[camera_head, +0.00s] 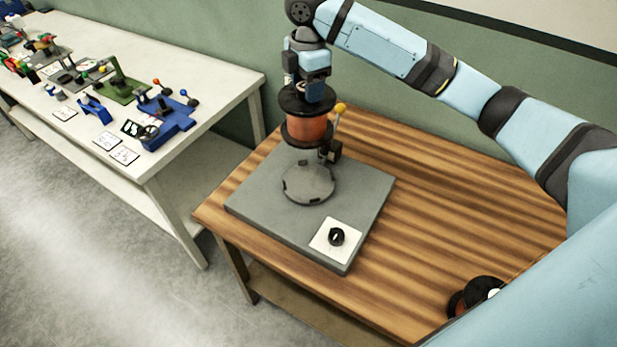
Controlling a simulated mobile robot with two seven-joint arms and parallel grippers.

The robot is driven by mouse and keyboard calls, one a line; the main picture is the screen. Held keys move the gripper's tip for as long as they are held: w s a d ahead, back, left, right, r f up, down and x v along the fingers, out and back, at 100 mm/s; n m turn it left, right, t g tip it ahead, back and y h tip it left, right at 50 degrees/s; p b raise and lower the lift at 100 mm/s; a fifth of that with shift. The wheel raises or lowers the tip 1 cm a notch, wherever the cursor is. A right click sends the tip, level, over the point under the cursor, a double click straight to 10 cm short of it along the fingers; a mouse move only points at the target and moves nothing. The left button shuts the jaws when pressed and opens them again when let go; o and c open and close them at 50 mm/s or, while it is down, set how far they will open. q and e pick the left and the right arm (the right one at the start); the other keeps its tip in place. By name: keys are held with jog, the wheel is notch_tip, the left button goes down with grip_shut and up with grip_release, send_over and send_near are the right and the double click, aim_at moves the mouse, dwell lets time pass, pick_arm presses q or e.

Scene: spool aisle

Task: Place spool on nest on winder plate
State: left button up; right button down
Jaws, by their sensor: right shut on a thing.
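A spool (306,130) with black flanges and a reddish-brown winding hangs upright from my right gripper (308,88), which is shut on it from above. The nest (309,184) is a round grey disc with dark tabs at its rim on the grey winder plate (260,196). The spool is above the nest and toward its back side, with a visible gap between them. The fingertips are partly hidden by the spool's top flange. My left gripper is not in view.
A lever with a yellow knob (340,107) stands right behind the spool. A white card with a black knob (336,237) lies on the plate's front. Another spool (476,294) sits at the wooden table's (450,210) near right edge. A white bench (205,75) with several fixtures stands left.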

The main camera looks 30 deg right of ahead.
jog(key=shift+d+r+n, duration=0.15)
jog(key=shift+r+n, duration=0.3)
jog(key=shift+n, duration=0.15)
jog(key=shift+f, duration=0.35)
notch_tip(320, 180, down, 19)
jog(key=p, duration=0.2)
jog(key=shift+f, duration=0.15)
jog(key=shift+c, duration=2.4)
grip_release()
jog(key=shift+f, duration=0.1)
notch_tip(320, 180, up, 12)
jog(key=shift+r+b, duration=0.2)
jog(key=shift+b, duration=0.35)
